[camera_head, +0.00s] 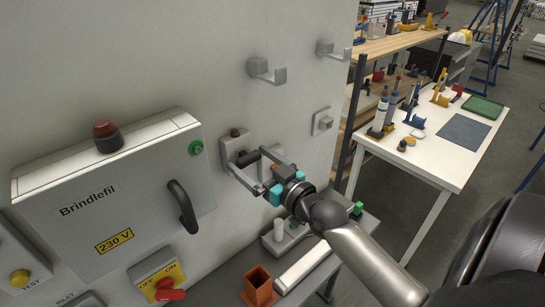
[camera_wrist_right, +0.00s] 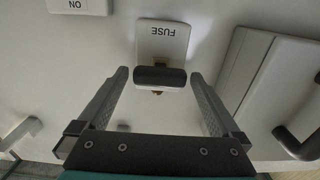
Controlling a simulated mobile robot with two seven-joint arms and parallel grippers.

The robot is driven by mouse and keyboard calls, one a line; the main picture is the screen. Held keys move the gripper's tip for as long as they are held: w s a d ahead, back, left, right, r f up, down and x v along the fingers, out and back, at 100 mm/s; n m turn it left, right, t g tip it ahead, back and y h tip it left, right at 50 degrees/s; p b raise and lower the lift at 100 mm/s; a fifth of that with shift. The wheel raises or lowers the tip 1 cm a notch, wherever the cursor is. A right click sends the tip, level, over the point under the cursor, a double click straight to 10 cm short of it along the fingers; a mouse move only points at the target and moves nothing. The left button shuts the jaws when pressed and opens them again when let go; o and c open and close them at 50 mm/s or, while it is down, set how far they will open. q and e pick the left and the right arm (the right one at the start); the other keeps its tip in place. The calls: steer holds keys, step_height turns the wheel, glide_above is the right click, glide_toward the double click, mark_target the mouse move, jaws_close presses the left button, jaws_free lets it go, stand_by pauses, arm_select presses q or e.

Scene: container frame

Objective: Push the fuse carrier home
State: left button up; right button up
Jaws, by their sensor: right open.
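The fuse carrier shows as a dark horizontal grip bar (camera_wrist_right: 160,76) on a pale block labelled FUSE (camera_wrist_right: 163,38) in the right wrist view. In the head view the pale fuse holder (camera_head: 232,146) is on the wall panel, right of the Brindlefil box, with the dark bar partly hidden by my fingers. My right gripper (camera_head: 249,166) is open, its fingers on either side of the bar. In the wrist view the fingertips (camera_wrist_right: 159,78) flank the bar, with a small gap visible at each side. How deep the carrier sits cannot be told. My left gripper is not in view.
The Brindlefil box (camera_head: 80,185) with its dark handle (camera_head: 183,206) stands out from the panel at left. A red ON/OFF switch (camera_head: 168,290) is below it. Hooks (camera_head: 267,71) and a small pale fitting (camera_head: 322,121) are on the panel. A shelf below holds an orange bin (camera_head: 258,287).

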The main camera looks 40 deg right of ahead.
steer(key=s+d+b, duration=0.1)
steer(key=s+b, duration=0.1)
steer(key=s, duration=1.2)
steer(key=shift+s+b, duration=0.35)
steer(key=shift+s, duration=0.05)
steer(key=shift+d, duration=0.1)
